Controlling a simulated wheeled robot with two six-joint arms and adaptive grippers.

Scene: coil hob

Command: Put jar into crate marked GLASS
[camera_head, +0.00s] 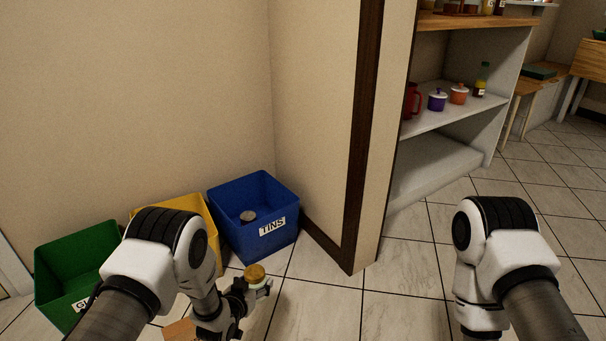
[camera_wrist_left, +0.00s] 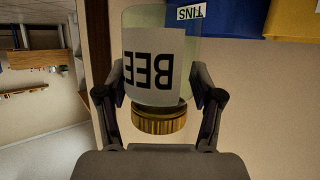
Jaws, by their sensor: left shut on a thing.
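The jar (camera_head: 256,273) has a gold lid and clear glass. In the left wrist view the jar (camera_wrist_left: 155,68) shows a white label whose visible letters read BEE. My left gripper (camera_head: 248,293) is shut on it, fingers on either side of the jar, and holds it in front of the blue crate. The green crate (camera_head: 76,247) stands on the floor at the far left. Its label starts with G; the rest is hidden behind my left arm. My right arm is at the right, with its gripper out of view.
A yellow crate (camera_head: 181,202) stands between blue and green, partly hidden by my left arm. A wall corner (camera_head: 365,150) and a shelf unit (camera_head: 470,120) stand to the right. Tiled floor is clear in the middle.

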